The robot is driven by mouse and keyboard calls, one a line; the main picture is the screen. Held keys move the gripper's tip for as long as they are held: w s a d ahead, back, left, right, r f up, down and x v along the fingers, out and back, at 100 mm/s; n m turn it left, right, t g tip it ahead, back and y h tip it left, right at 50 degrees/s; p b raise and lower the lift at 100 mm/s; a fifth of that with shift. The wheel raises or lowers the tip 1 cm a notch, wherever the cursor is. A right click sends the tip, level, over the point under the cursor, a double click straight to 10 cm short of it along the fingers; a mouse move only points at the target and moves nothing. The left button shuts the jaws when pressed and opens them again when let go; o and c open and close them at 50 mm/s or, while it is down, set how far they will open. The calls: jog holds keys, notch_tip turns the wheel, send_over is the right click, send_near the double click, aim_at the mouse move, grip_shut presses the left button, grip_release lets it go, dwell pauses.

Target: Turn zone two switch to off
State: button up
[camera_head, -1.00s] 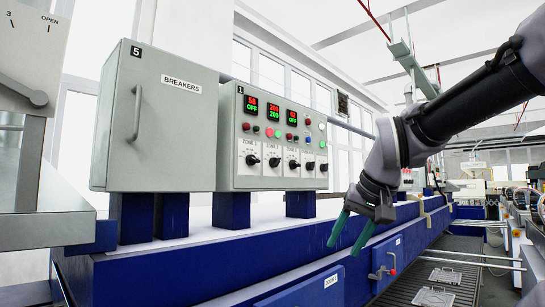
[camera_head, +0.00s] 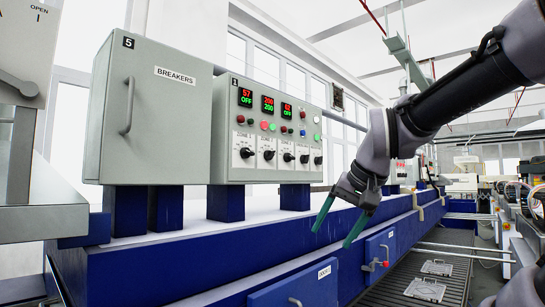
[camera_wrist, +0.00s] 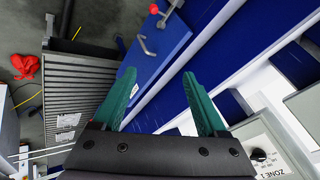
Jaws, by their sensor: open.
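The grey control panel (camera_head: 268,176), marked 1, stands on blue posts in the head view. Its zone two switch (camera_head: 269,155) is a black knob, second from the left in the row. The display above it (camera_head: 268,104) reads 200 over 200, while the displays on either side read OFF. In the wrist view, a black knob (camera_wrist: 258,155) labelled ZONE 1 shows at the lower right; the zone two switch cannot be made out there. My gripper (camera_head: 331,238), with green fingers, is open and empty, right of and below the panel, apart from it. Its fingers also show in the wrist view (camera_wrist: 159,74).
A grey BREAKERS cabinet (camera_head: 150,125) stands left of the panel. The long blue machine bed (camera_head: 190,272) runs below, with a red-tipped door handle (camera_head: 376,265). Slatted conveyor (camera_head: 395,297) lies at the lower right. Open space lies between gripper and panel.

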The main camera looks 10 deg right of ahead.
jog(key=w+a+r+m+y, duration=0.3)
jog(key=w+m, duration=0.2)
jog(key=m, duration=0.1)
jog(key=m+t+y, duration=0.5)
jog(key=m+t, duration=0.2)
jog(key=m, duration=1.9)
send_near(273, 155)
jog(key=x, duration=1)
jog(key=shift+d, duration=0.1)
grip_shut()
